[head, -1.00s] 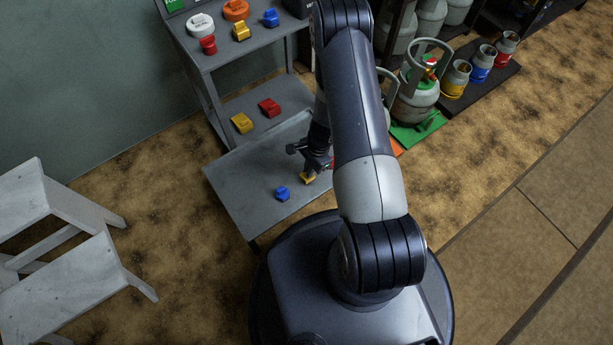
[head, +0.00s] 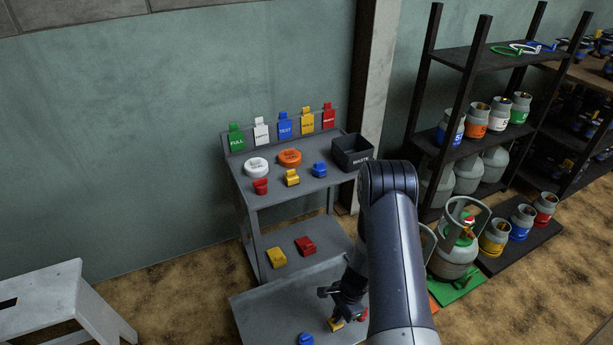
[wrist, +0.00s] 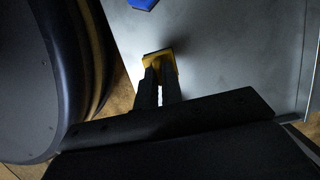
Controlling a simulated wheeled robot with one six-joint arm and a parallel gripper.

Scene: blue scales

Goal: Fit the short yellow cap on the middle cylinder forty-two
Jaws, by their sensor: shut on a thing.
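My gripper (head: 341,314) is low over the bottom grey shelf and shut on a small yellow cap (head: 336,325). In the wrist view the fingers (wrist: 159,80) close on the yellow cap (wrist: 160,56), which is at or just above the shelf surface; I cannot tell if it touches. Grey cylinders stand on the floor at right: one on a green mat (head: 470,284) with a red-and-white top (head: 468,218), another beside it (head: 428,243) partly hidden by my arm. No number is readable, so I cannot tell which is forty-two.
A blue cap (head: 306,339) lies near my gripper. A yellow cap (head: 277,257) and red cap (head: 305,245) lie on the middle shelf. The top shelf holds several caps, coloured tags and a dark bin (head: 352,152). A white stool (head: 70,305) stands at left, a dark rack (head: 478,120) at right.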

